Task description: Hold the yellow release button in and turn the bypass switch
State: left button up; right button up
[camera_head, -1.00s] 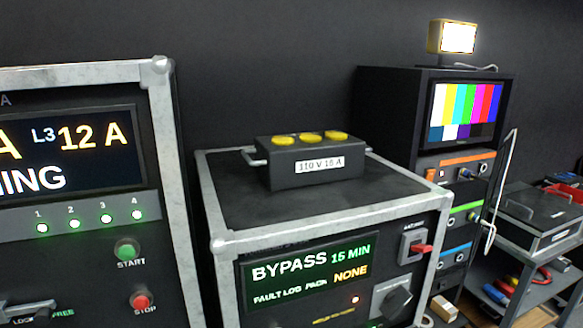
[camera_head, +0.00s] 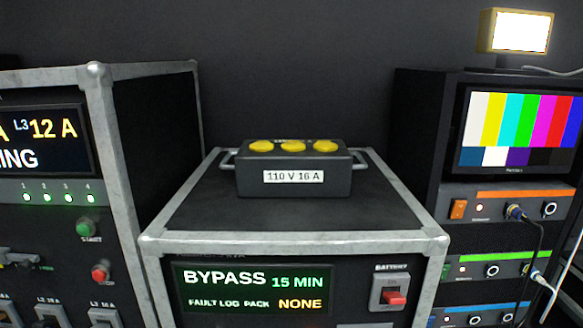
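The bypass unit (camera_head: 293,230) is a black flight case with metal edges in the middle of the head view. Its display (camera_head: 252,290) reads BYPASS 15 MIN and FAULT LOG PACK NONE. A red battery switch (camera_head: 396,297) sits to the right of the display. The bypass switch and the yellow release button do not show, as the lower part of this front panel is cut off by the picture's bottom edge. Neither of my grippers is in the picture.
A black box (camera_head: 294,181) with yellow caps, labelled 110 V 16 A, stands on the case. A larger cabinet (camera_head: 105,120) with green and red buttons stands left. A rack (camera_head: 420,150) with a colour-bar monitor (camera_head: 522,130) and a lit lamp (camera_head: 515,32) stands right.

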pick_arm(q)
jog(key=shift+a, duration=0.25)
jog(key=c, duration=0.4)
jog(key=shift+d, duration=0.1)
grip_shut()
jog(key=shift+d, duration=0.1)
dwell(0.5)
